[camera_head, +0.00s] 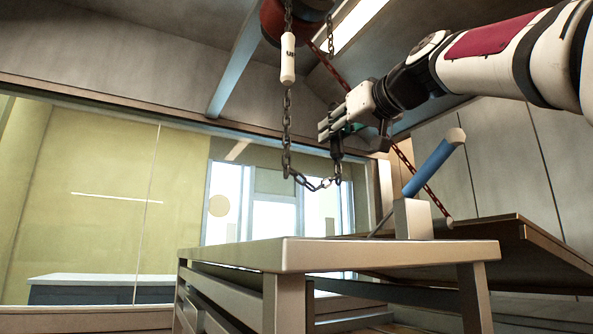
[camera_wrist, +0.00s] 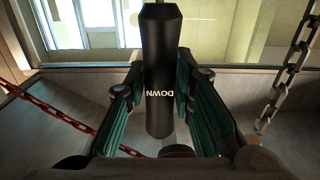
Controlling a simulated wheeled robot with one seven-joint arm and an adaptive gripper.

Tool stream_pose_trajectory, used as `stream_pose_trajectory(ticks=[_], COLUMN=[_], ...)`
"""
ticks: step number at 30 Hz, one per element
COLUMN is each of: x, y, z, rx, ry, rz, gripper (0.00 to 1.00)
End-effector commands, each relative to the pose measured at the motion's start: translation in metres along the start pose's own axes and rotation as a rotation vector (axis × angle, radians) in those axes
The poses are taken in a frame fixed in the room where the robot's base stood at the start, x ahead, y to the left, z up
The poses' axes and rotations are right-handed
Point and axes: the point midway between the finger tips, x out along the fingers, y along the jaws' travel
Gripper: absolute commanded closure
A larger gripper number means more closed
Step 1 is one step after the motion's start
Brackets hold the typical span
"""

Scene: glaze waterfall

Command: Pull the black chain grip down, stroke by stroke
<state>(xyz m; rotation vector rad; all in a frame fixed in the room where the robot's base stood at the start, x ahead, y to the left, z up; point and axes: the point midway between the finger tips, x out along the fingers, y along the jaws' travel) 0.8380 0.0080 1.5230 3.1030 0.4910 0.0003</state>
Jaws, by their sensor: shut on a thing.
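The black chain grip (camera_wrist: 163,70), lettered DOWN, stands between the teal-padded fingers of my gripper (camera_wrist: 160,85) in the wrist view. My gripper is shut on it. In the head view my gripper (camera_head: 345,126) is at upper centre right, above the table, and hides most of the black grip. The dark lower end of the grip (camera_head: 337,146) shows under the fingers. A grey chain (camera_head: 287,135) hangs in a loop from this grip across to the white grip (camera_head: 288,58), which hangs higher to the left.
A red hoist body (camera_head: 292,18) is overhead. A red chain (camera_head: 408,165) runs diagonally behind my gripper, down to a tilted board (camera_head: 520,240). A pale table (camera_head: 290,254) stands below, with a blue-handled lever (camera_head: 428,170) on a block. A glass wall (camera_head: 95,200) is behind.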

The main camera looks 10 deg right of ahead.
Motion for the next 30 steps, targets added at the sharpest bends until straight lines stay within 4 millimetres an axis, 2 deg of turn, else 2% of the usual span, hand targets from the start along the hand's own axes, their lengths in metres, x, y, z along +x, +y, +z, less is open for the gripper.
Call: stream_pose_trajectory(ticks=[1, 6, 13, 23, 30], x=[0.002, 0.002, 0.001, 0.001, 0.000], y=[0.001, 0.001, 0.001, 0.000, 0.000], z=[0.010, 0.025, 0.036, 0.034, 0.004], rx=[0.001, 0.001, 0.001, 0.001, 0.001], ry=[-0.005, -0.005, -0.005, -0.005, -0.005], rz=[-0.001, -0.001, 0.000, 0.000, 0.000], gripper=[1.00, 1.00, 1.00, 1.00, 1.00])
